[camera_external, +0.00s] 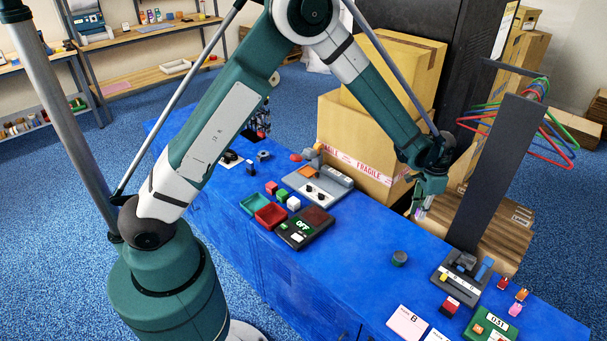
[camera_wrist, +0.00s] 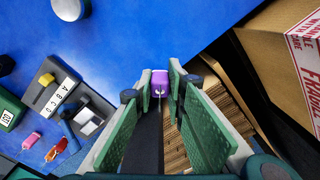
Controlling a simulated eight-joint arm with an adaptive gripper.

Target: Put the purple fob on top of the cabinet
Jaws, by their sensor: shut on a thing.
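My gripper (camera_external: 424,190) hangs past the far edge of the blue-topped cabinet (camera_external: 345,270), between a large carton and a dark upright post. In the wrist view the green fingers (camera_wrist: 160,92) are shut on the purple fob (camera_wrist: 160,78), which shows between their tips. In the external view the fob (camera_external: 421,214) is a small purple spot below the fingers. In the wrist view, the blue top (camera_wrist: 150,30) lies beyond the fob, with stacked brown cardboard below it. A tall black cabinet-like block (camera_external: 470,60) stands behind the cartons; its top is out of view.
A carton with FRAGILE tape (camera_external: 365,150) stands close left of my gripper. The dark post (camera_external: 490,170) with coloured hangers is close right. A round grey-green knob (camera_external: 399,258), a lettered grey block (camera_external: 462,270) and small fobs (camera_external: 514,309) occupy the blue top's right part.

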